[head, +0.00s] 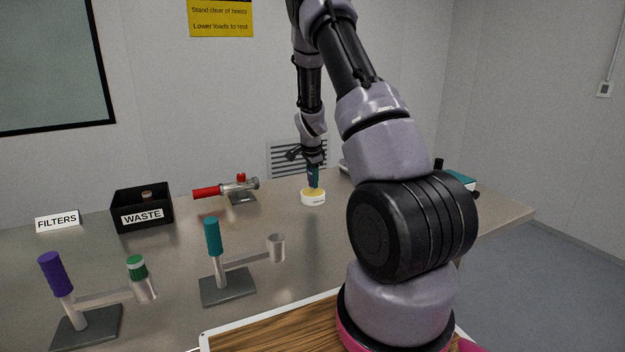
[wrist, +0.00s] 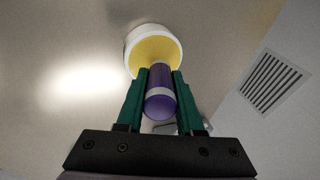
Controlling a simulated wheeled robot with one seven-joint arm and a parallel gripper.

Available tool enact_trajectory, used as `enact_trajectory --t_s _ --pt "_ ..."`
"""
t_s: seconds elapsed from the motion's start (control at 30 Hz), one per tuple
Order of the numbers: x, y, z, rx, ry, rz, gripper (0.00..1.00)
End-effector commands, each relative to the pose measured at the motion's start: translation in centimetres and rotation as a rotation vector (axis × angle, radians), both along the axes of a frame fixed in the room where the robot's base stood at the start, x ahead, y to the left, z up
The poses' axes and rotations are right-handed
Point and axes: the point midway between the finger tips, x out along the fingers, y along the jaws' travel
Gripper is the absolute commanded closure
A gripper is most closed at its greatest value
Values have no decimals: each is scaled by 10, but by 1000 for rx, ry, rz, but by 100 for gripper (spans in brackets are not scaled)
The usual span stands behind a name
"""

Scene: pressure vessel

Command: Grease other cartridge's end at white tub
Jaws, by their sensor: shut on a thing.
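My gripper (head: 314,180) is above the white tub (head: 313,200) on the table, fingers pointing down. The tub also shows in the wrist view (wrist: 175,38), with yellow grease (wrist: 150,52) inside. The green fingers of my gripper (wrist: 160,95) are shut on a purple cartridge with white bands (wrist: 160,106). The cartridge's far end overlaps the grease in the wrist view; I cannot tell whether it touches. Another cartridge with a green and white end (head: 137,267) sits in the cup of the purple-handled stand (head: 90,325) at front left.
A teal-handled stand (head: 228,290) has a cup that looks empty. A black WASTE box (head: 142,197) holds a small item. A red-handled valve (head: 207,192) lies left of the tub. A FILTERS sign (head: 58,221) stands far left. The table between the tub and stands is clear.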

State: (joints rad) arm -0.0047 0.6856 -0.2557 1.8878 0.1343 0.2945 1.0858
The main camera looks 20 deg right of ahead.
Motion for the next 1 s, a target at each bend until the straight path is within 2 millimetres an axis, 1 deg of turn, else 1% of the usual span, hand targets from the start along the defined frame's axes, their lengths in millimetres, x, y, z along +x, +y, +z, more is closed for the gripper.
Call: enact_trajectory --t_s 1.0 --pt "0 0 -9 0 0 0 100"
